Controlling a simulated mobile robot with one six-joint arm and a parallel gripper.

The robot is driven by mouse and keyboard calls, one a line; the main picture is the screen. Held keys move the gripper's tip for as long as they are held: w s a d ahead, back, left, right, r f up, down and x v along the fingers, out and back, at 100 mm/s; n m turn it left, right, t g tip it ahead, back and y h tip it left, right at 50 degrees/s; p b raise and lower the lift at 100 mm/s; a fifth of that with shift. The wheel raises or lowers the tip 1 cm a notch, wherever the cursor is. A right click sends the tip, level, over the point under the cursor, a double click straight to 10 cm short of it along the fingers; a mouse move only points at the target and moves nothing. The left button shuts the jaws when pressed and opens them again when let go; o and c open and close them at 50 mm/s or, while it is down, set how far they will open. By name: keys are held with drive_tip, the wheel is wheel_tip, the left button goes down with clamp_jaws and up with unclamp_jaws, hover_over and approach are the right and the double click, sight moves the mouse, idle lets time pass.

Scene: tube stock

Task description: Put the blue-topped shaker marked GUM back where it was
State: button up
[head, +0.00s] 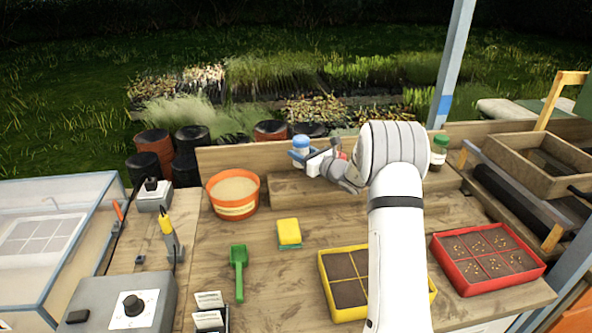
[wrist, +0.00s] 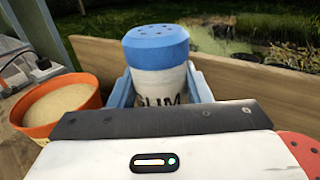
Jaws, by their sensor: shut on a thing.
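The blue-topped shaker (head: 301,142) is upright at the left end of the raised wooden shelf (head: 290,186) along the back board.
A green-topped shaker (head: 438,148) stands at the shelf's right end. An orange tub (head: 235,206) of pale grains sits left of the shelf. A yellow sponge (head: 289,231), green scoop (head: 239,265), yellow tray (head: 328,285) and red seed tray (head: 455,276) lie in front. My arm hides the shelf's middle.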

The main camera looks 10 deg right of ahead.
drive_tip(key=shift+a+f+p, duration=0.15)
drive_tip(key=shift+f, duration=1.35)
drive_tip(key=shift+a+f+p, duration=0.1)
drive_tip(key=shift+f+p, duration=0.05)
drive_tip(key=shift+f, duration=1.35)
drive_tip(key=shift+s, duration=0.1)
drive_tip(key=shift+f, duration=0.15)
drive_tip(key=o, duration=1)
